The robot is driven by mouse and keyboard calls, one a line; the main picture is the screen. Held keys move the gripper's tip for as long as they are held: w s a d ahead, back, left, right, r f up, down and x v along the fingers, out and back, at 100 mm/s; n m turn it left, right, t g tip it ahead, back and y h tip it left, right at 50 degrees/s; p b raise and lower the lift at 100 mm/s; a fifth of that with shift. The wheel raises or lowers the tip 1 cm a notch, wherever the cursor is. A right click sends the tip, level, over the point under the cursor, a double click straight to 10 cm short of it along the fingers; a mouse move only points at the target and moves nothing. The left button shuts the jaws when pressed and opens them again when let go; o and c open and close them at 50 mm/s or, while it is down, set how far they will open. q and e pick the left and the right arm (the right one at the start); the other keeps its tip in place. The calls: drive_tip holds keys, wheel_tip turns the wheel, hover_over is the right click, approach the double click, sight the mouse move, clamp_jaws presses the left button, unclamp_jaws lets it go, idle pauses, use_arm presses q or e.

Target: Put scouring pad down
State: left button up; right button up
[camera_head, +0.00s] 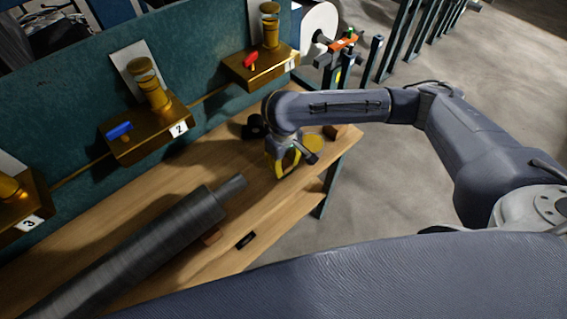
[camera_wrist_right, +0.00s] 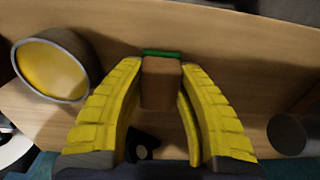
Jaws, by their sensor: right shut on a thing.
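The scouring pad (camera_wrist_right: 161,84) is a brown block with a green layer along its far edge. It shows in the right wrist view between the yellow fingers of my right gripper (camera_wrist_right: 163,100), which are shut on it. In the head view my right gripper (camera_head: 284,163) points down over the right end of the wooden bench (camera_head: 205,160); the pad cannot be made out there. I cannot tell whether the pad touches the bench top. My left gripper is not in view.
A round container with a yellow top (camera_wrist_right: 50,70) is left of the gripper in the wrist view. A long grey roll (camera_head: 150,250) lies along the bench. Numbered brass fixtures (camera_head: 260,68) line the teal back panel (camera_head: 205,50). A black object (camera_head: 254,127) stands behind the gripper.

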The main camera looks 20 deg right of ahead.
sight(284, 162)
drive_tip(key=shift+f, duration=0.1)
drive_tip(key=o, duration=1.1)
drive_tip(key=shift+o, duration=0.2)
wheel_tip(284, 162, up, 12)
drive_tip(key=shift+r, duration=0.2)
